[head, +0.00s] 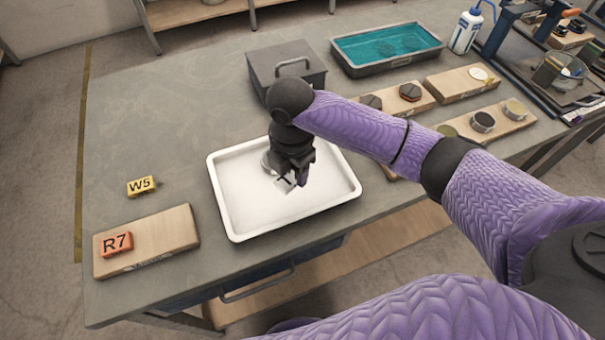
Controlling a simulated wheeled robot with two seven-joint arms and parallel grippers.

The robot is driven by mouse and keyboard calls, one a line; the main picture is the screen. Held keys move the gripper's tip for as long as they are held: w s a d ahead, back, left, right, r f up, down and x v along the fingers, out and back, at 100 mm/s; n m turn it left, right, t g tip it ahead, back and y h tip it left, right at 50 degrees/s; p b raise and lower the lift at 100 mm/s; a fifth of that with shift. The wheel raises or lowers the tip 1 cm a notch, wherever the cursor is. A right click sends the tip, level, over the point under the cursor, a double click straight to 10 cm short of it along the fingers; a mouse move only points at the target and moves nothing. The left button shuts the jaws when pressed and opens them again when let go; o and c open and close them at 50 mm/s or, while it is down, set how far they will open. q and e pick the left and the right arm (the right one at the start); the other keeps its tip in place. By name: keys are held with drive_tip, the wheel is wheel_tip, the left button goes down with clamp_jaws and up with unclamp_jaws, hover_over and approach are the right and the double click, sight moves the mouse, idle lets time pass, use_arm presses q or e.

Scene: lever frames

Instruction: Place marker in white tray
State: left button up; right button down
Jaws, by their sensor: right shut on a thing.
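The white tray (228,213) lies on the grey table, in the middle of the view. My right gripper (291,180) points down over the tray's inside. It is shut on a small pale grey marker (285,187) with a dark sign on it, held tilted and partly hidden by the fingers. I cannot tell whether the marker touches the tray floor. A yellow marker lettered W5 (141,186) lies on the table left of the tray. An orange marker lettered R7 (117,244) sits on a wooden board (165,232). My left gripper is out of view.
A dark lidded box (286,71) stands just behind the tray. Behind it is a grey basin with teal liquid (388,46). Wooden boards with round and hexagonal pieces (482,122) lie to the right, partly behind my right arm. A wash bottle (466,31) stands at the back right.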

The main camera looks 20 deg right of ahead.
sight(294, 197)
wheel_tip(294, 197, down, 7)
drive_tip(key=shift+a+r+b, duration=0.15)
drive_tip(key=shift+r+b, duration=0.05)
drive_tip(key=shift+b, duration=0.8)
drive_tip(key=shift+f, duration=0.2)
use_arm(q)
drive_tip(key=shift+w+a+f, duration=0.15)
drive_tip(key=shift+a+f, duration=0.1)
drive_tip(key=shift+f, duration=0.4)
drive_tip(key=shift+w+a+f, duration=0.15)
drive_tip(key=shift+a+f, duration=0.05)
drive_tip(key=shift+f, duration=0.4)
use_arm(e)
drive_tip(key=shift+r, duration=0.15)
drive_tip(key=shift+c, duration=1.2)
unclamp_jaws()
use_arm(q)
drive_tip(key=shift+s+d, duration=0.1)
